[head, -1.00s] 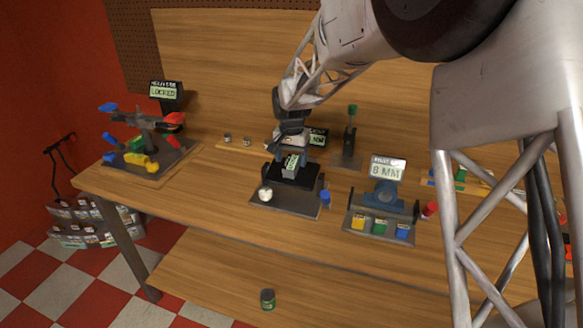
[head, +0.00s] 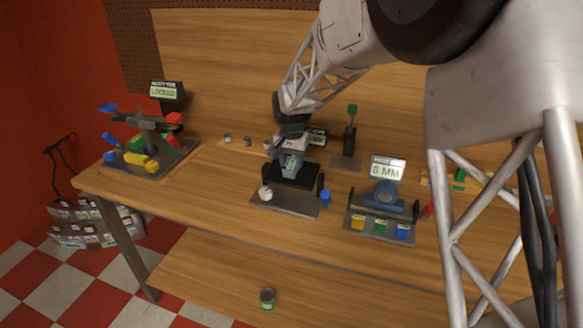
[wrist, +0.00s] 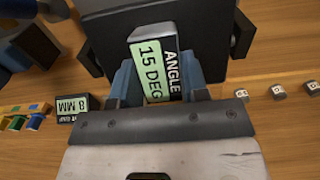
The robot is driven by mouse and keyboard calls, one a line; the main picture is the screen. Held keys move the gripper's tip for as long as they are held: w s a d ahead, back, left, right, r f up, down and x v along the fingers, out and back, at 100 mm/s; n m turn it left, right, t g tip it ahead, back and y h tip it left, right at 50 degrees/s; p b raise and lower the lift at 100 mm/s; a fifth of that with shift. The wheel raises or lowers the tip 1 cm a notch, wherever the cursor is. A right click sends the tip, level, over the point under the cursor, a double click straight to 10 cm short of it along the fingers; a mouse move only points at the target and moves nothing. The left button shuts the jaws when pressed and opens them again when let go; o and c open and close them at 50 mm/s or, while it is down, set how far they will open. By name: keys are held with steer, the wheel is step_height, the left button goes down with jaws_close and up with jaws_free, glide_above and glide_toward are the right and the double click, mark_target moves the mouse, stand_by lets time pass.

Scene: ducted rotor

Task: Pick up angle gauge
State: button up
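The angle gauge is a small grey box with a pale green display. In the wrist view the angle gauge (wrist: 152,62) reads "ANGLE 15 DEG" and lies slightly turned between my fingers. In the head view the angle gauge (head: 291,162) stands at the black block of a grey-based stand (head: 284,204). My gripper (wrist: 160,75) has one blue-grey finger on each side of the gauge, very close to its sides; it also shows in the head view (head: 291,152). Whether the fingers press on the gauge is not clear.
An "8 MM" display (head: 388,170) stands behind a blue fixture with coloured blocks at right. A rotor stand (head: 148,130) is at left. A blue knob (head: 325,198) and a white ball (head: 265,192) are close to the stand. Small cubes (head: 228,138) lie behind left.

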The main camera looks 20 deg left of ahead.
mark_target(291, 160)
steer(key=c, duration=0.4)
steer(key=shift+r, duration=0.7)
step_height(291, 160, up, 2)
steer(key=shift+r, duration=0.1)
steer(key=s+d+r, duration=0.1)
steer(key=s+d, duration=0.7)
steer(key=s, duration=0.5)
steer(key=shift+s+d+r, duration=0.2)
steer(key=shift+s, duration=0.1)
